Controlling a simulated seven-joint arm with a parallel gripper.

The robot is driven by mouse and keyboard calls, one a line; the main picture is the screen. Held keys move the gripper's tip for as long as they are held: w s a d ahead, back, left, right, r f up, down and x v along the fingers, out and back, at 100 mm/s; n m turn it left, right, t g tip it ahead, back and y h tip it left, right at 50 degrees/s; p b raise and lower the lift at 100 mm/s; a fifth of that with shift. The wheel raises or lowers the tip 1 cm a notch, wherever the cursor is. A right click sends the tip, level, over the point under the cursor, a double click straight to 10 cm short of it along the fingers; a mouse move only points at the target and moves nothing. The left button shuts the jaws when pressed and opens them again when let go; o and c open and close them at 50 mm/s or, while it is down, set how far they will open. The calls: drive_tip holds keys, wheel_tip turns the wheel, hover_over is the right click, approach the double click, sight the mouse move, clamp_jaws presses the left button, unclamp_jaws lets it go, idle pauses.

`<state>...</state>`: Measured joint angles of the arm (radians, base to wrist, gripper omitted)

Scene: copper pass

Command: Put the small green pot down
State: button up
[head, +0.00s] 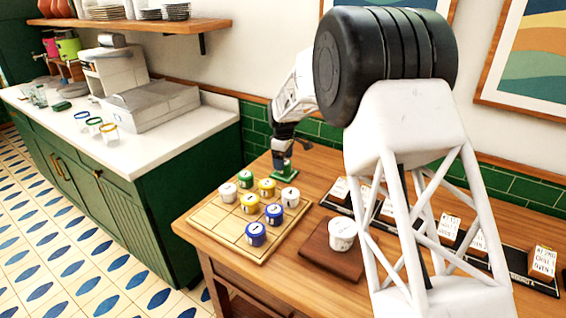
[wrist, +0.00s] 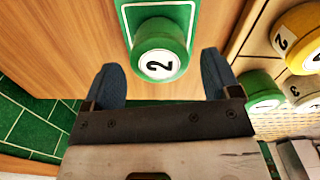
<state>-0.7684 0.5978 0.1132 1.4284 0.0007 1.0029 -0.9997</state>
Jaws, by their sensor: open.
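A green pot (wrist: 158,50) with a white lid marked 2 stands upright on a green rectangular mat (wrist: 187,14) in the wrist view. My gripper (wrist: 165,72) is open, its two blue fingertips apart on either side of the pot's near edge, with a visible gap to each side. In the head view my gripper (head: 283,150) is low over the green mat (head: 287,176) at the back of the wooden table; the pot there is mostly hidden by the gripper. Another green pot (head: 246,179) stands on the pale wooden board (head: 225,232).
The board also holds white, yellow and blue pots, such as a yellow pot (head: 267,187) close to the mat. A white tub (head: 342,233) stands on a dark wooden board (head: 318,255). Black trays (head: 515,277) with labelled blocks line the table's right side. A green tiled wall is behind.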

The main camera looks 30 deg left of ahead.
wheel_tip(320, 180, up, 11)
idle(0.5)
idle(0.8)
